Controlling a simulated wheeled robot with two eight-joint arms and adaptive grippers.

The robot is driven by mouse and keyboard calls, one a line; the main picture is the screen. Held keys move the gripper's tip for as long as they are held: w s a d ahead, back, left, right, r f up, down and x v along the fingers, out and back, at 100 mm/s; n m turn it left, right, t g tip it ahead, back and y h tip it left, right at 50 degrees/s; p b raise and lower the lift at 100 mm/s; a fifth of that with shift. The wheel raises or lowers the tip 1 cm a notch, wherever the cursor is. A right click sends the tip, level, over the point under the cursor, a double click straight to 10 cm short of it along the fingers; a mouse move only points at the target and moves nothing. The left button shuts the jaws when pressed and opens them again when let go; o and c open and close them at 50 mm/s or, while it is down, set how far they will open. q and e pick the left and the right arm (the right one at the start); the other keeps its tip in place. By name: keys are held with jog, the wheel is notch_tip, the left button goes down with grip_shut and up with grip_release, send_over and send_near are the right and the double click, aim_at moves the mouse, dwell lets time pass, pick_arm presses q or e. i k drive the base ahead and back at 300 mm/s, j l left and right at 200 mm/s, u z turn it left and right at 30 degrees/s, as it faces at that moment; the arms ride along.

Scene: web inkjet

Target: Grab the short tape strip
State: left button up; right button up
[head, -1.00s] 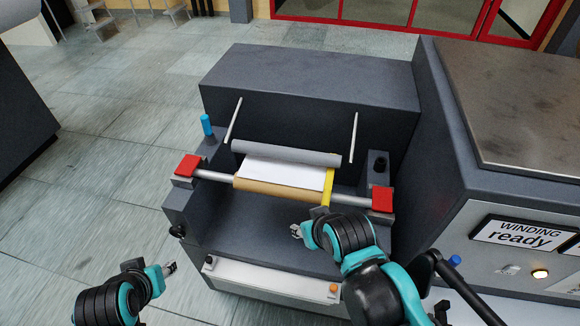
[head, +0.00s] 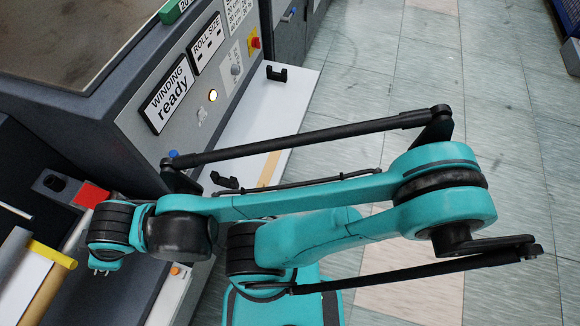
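A short tan strip (head: 268,169) lies across the white shelf (head: 250,125) on the machine's right side, partly behind my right arm. It looks like tape. I cannot tell for certain which is meant by the task. My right gripper (head: 100,268) is at the far left, just right of the yellow strip and far from the tan strip. My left gripper is out of view.
Black brackets (head: 276,73) stand on the white shelf, one at the far end and one (head: 224,181) near my arm. The control panel (head: 187,85) reads "WINDING ready" and has a lit button. A red block (head: 90,194) is beside my wrist. Tiled floor is open at right.

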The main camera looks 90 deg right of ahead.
aim_at(268, 169)
jog(key=z, duration=2.9)
jog(key=k+l, duration=0.1)
jog(key=l, duration=0.15)
jog(key=k+l+z, duration=0.1)
jog(key=l, duration=0.1)
